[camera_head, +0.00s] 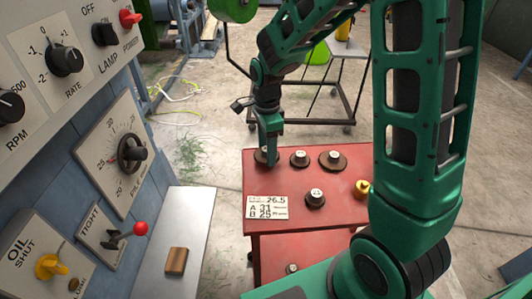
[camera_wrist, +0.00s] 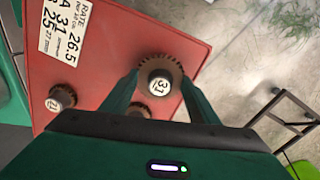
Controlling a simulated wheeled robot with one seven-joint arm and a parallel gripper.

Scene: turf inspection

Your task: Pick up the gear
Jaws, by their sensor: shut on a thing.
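My gripper (camera_head: 268,152) reaches down at the far left corner of the red cart top. In the wrist view its two fingers (camera_wrist: 159,80) stand on either side of a dark toothed gear (camera_wrist: 158,67) with a white cap marked 31, and are shut on it. The gear is upright at the red surface; I cannot tell whether it is lifted clear. In the head view the gripper partly hides it. Other gears with white caps stand on the cart: one beside the gripper (camera_head: 299,159), one to the right (camera_head: 333,160), and one nearer (camera_head: 315,199).
A white card (camera_head: 268,206) on the red cart (camera_head: 345,206) reads 26.5, A 31, B 25. A yellow knob-like piece (camera_head: 362,187) is at the cart's right. A control panel (camera_head: 75,120) fills the left, with a grey shelf (camera_head: 190,225) holding a wooden block (camera_head: 176,261).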

